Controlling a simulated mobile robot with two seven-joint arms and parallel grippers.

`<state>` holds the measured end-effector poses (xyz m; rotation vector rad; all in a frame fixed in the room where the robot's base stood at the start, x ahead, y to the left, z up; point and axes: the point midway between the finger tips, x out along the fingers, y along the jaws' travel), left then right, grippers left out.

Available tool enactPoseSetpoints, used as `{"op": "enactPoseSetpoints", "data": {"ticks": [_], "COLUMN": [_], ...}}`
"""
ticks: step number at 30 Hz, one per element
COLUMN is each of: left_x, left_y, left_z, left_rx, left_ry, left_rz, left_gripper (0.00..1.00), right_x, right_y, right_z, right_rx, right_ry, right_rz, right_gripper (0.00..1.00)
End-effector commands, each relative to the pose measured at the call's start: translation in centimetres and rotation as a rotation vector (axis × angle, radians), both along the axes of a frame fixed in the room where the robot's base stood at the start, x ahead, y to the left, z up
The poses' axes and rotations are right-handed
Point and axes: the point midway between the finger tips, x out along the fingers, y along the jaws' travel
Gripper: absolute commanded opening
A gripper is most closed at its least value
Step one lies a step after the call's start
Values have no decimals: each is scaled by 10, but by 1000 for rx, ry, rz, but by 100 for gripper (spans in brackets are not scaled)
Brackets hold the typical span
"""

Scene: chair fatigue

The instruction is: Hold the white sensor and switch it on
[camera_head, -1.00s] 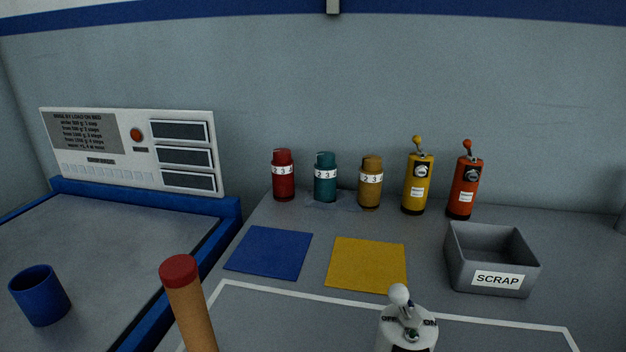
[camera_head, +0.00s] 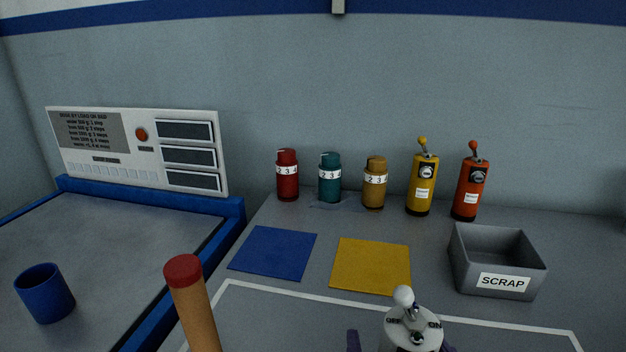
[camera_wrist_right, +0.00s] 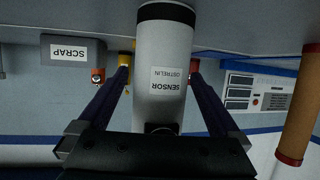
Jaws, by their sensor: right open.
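The white sensor (camera_head: 408,334) stands upright at the bottom of the head view, its lower part cut off by the frame edge. Its lever ends in a white knob (camera_head: 403,295); OFF is marked on the left of its top and ON on the right. The lever leans to the OFF side. My right gripper (camera_head: 400,345) is open, with one dark purple finger on each side of the sensor. In the right wrist view, the sensor (camera_wrist_right: 160,50) appears upside down between the open fingers, with gaps beside it. My left gripper is not in view.
A grey SCRAP box (camera_head: 490,265) stands to the right. Blue (camera_head: 272,250) and yellow (camera_head: 370,267) mats lie behind the sensor. Several coloured cylinders line the back. A red-capped brown post (camera_head: 195,310) rises at left, near a blue cup (camera_head: 45,295).

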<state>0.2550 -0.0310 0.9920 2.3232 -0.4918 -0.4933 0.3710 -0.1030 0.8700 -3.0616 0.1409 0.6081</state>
Motion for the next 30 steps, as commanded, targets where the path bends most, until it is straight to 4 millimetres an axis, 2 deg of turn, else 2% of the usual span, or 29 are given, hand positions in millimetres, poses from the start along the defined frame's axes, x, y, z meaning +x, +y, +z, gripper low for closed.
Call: {"op": "enactPoseSetpoints", "data": {"ticks": [4, 12, 30], "left_x": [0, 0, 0], "left_y": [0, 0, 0], "left_z": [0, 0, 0], "left_rx": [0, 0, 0], "left_ry": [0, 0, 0], "left_rz": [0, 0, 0], "left_gripper": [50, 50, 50], "right_x": [9, 10, 10], "right_y": [-1, -1, -1], "right_z": [-3, -4, -4], "right_rx": [1, 2, 1], "right_ry": [0, 1, 0], "right_rz": [0, -2, -1], "right_gripper": [100, 100, 32]}}
